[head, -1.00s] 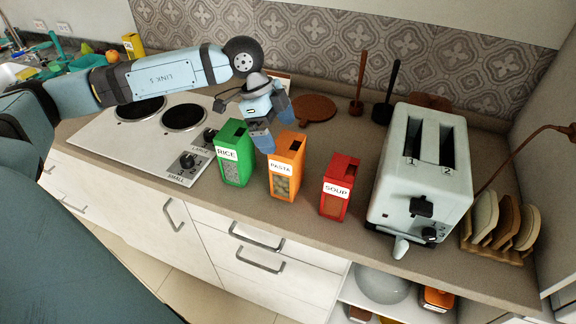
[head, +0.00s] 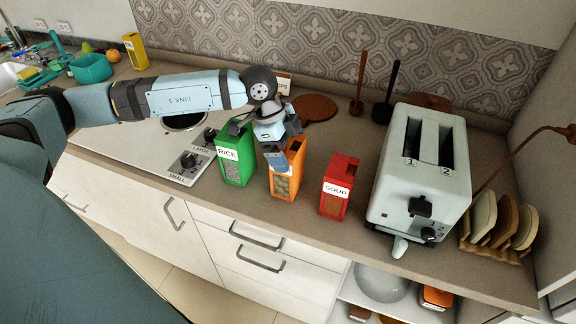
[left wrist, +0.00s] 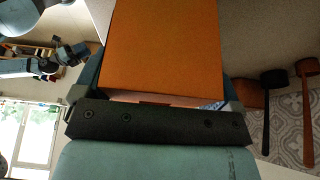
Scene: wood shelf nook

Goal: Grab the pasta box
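The pasta box (head: 284,184) is orange and stands upright on the counter, between the green rice box and the red soup box. My left gripper (head: 284,148) is at its top, with one finger over its front left and the other near its back right; they hide much of its label. In the left wrist view the box's orange face (left wrist: 165,45) fills the space between the spread fingers of my left gripper (left wrist: 160,95). No firm grip shows. At that view's left edge, what looks like my right gripper (left wrist: 72,52) is small and dark, its opening unclear.
The green rice box (head: 236,155) stands close on the left, the red soup box (head: 336,190) on the right with a gap. A toaster (head: 420,175) is farther right. A stove top (head: 140,150) lies left. A round wooden board (head: 315,107) is behind.

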